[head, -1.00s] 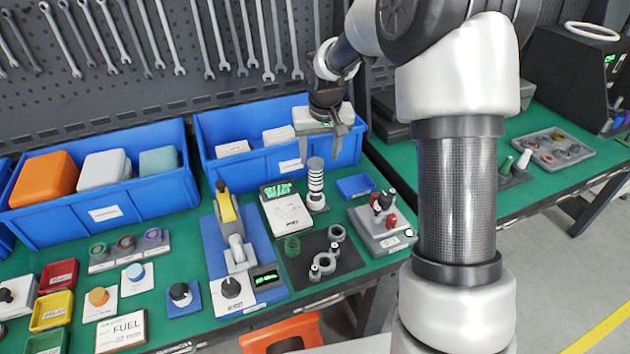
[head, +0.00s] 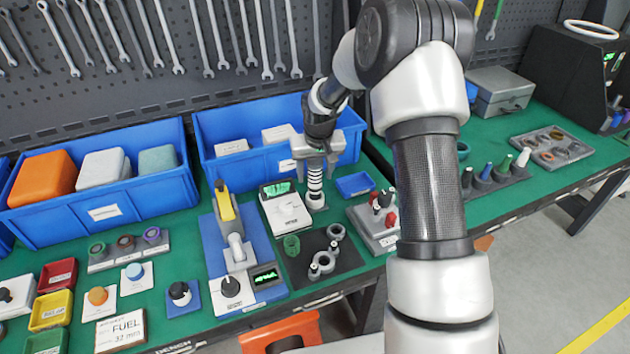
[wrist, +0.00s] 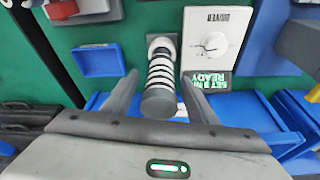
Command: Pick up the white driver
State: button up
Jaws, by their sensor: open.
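The white driver (head: 315,182) stands upright on the green bench, beside the white panel. It is a white cylinder with black bands and a grey top; it also shows in the wrist view (wrist: 161,75). My gripper (head: 315,172) is open above the driver and points down at it. In the wrist view my gripper's fingers (wrist: 157,88) stand on either side of the driver, with a gap visible on each side. The driver's top is partly hidden by my gripper in the head view.
A white panel (head: 288,212) marked DRIVER, with a green READY display, stands close beside the driver. A small blue tray (head: 354,185) is on the other side. A large blue bin (head: 232,167) is behind. A rack with coloured pegs (head: 487,183) stands on the right bench.

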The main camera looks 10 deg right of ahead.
jog(key=c, duration=1.3)
jog(key=shift+o, duration=0.2)
jog(key=shift+r, duration=0.1)
jog(key=shift+w+r, duration=0.1)
